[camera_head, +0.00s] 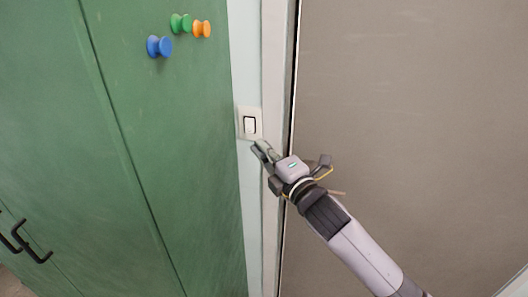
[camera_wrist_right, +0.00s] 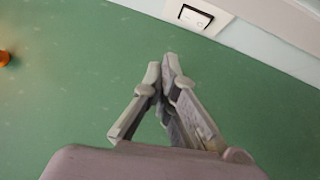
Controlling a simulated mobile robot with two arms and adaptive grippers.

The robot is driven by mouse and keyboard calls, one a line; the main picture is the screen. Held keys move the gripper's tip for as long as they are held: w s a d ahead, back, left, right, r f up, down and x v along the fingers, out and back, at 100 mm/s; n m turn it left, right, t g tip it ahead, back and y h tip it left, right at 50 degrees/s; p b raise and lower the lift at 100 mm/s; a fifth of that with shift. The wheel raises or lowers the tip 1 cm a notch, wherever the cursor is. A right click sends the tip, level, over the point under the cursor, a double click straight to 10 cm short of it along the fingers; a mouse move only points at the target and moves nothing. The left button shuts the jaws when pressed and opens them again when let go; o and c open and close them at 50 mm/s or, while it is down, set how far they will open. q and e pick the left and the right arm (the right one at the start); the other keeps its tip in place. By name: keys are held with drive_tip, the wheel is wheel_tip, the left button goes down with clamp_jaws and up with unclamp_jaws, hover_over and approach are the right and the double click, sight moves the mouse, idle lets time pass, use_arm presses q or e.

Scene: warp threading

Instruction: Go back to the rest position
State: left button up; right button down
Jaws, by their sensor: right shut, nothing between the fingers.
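My right gripper (camera_head: 258,148) is in front of the wall strip, just below a white light switch (camera_head: 250,124) in the head view. Its fingers are shut with nothing between them. The right wrist view shows the closed fingertips (camera_wrist_right: 163,62) in front of a green surface, with the switch (camera_wrist_right: 195,16) above and to the right of them. A gap shows between the fingertips and the switch in that view. My left gripper is not in view.
A green cabinet (camera_head: 165,170) with blue (camera_head: 159,46), green (camera_head: 180,23) and orange (camera_head: 202,28) knobs stands at the left. Black handles (camera_head: 25,242) are at its lower left. A large grey-brown panel (camera_head: 420,90) is at the right, behind my right arm.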

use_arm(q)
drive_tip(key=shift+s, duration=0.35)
